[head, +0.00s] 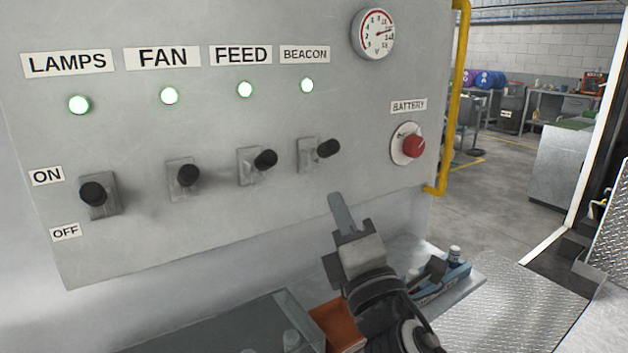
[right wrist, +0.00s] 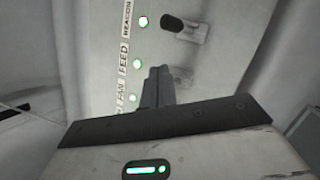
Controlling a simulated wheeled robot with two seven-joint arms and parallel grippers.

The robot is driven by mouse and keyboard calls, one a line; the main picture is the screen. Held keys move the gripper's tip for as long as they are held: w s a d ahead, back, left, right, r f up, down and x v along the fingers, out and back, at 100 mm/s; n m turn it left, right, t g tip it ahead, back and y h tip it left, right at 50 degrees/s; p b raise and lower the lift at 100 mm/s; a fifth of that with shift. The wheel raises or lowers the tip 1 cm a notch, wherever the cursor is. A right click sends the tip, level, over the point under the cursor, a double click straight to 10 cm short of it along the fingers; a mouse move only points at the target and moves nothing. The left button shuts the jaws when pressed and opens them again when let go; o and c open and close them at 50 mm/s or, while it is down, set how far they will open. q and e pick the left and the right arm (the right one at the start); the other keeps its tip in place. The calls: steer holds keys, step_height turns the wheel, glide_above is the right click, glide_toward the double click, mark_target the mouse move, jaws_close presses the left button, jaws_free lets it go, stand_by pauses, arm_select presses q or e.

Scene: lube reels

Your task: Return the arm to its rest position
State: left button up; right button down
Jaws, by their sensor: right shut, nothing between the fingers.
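My right gripper (head: 342,212) is in front of the lower right part of the grey switch panel (head: 225,215), below the BEACON switch (head: 328,148). Its fingers are together with nothing between them, and it appears apart from the switches. In the right wrist view the shut fingers (right wrist: 157,85) point toward the panel, with one black-knobbed switch (right wrist: 172,24) beyond them. My left gripper is not in view.
The LAMPS (head: 93,194), FAN (head: 188,174) and FEED (head: 265,160) switches have green lights lit above them, as does BEACON. A red BATTERY knob (head: 413,147) and a gauge (head: 373,33) are at right. A shelf with a blue box (head: 447,283) lies below.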

steer(key=s+d+f+m+g+h, duration=0.15)
steer(key=f+m, duration=0.25)
steer(key=f, duration=0.4)
steer(key=s+d+f+m+g, duration=0.1)
steer(key=s+f+m+g, duration=0.2)
steer(key=f, duration=0.5)
steer(key=s+d+f+m+g+h, duration=0.1)
steer(key=f+m+g, duration=0.1)
steer(key=f+m, duration=0.45)
steer(key=s+d+f+m+g, duration=0.2)
steer(key=s+f+m, duration=0.2)
steer(key=s+f, duration=0.3)
steer(key=s+d+f+m+g, duration=0.2)
steer(key=s+f+m+g, duration=0.1)
steer(key=s+f, duration=0.5)
step_height(320, 180, down, 2)
steer(key=shift+f+m, duration=0.25)
steer(key=shift+m, duration=0.5)
steer(key=shift+g, duration=0.25)
